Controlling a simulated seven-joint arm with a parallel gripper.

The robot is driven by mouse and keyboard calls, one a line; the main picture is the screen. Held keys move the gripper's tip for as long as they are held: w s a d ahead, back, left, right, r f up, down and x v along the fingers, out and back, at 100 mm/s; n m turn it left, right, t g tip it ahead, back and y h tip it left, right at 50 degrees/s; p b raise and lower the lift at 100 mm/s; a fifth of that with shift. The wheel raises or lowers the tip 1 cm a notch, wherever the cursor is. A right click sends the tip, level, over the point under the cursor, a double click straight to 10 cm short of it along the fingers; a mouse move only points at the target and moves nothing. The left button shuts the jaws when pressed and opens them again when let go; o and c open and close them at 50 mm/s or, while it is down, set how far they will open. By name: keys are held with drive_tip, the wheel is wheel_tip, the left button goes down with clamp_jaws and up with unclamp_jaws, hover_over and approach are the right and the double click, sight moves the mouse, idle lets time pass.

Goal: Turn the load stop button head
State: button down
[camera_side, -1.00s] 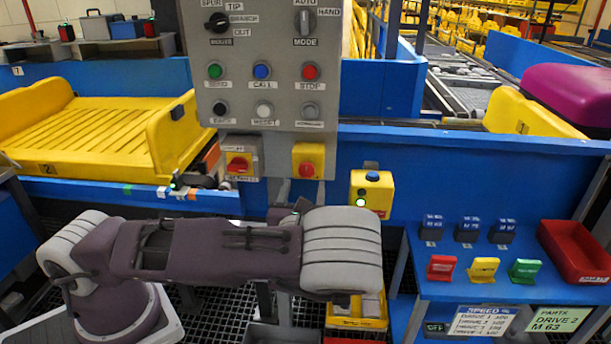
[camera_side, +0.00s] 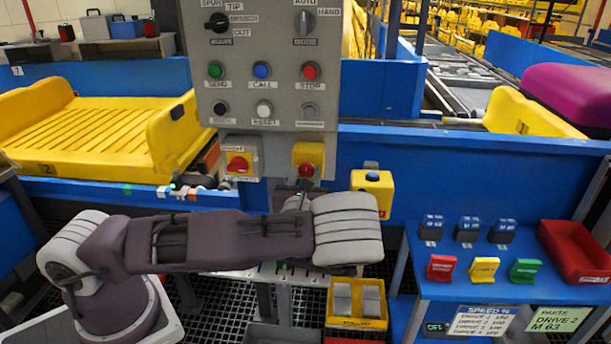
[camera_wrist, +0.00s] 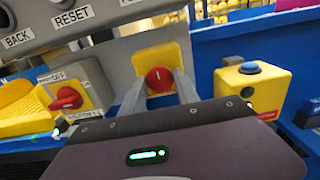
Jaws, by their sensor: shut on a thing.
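The load stop button is a round red head (camera_wrist: 160,79) on a yellow plate below the grey panel. In the side view the red head (camera_side: 306,170) shows at the panel's lower right. My gripper (camera_wrist: 161,84) has one finger on each side of the head and is shut on it. A pale mark shows on the head's face. In the side view my arm hides most of the gripper, with only a small part showing just below the head.
Left of the head is a red rotary switch (camera_wrist: 66,98) on a yellow and grey box. To the right is a yellow box with a blue button (camera_wrist: 250,68). The grey panel (camera_side: 265,45) with several knobs and buttons is close above. A yellow tray (camera_side: 85,135) stands at left.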

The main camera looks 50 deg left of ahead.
drive_tip(key=m, duration=0.3)
drive_tip(key=shift+m, duration=2)
drive_tip(key=c, duration=0.9)
unclamp_jaws()
drive_tip(key=shift+s+d, duration=0.1)
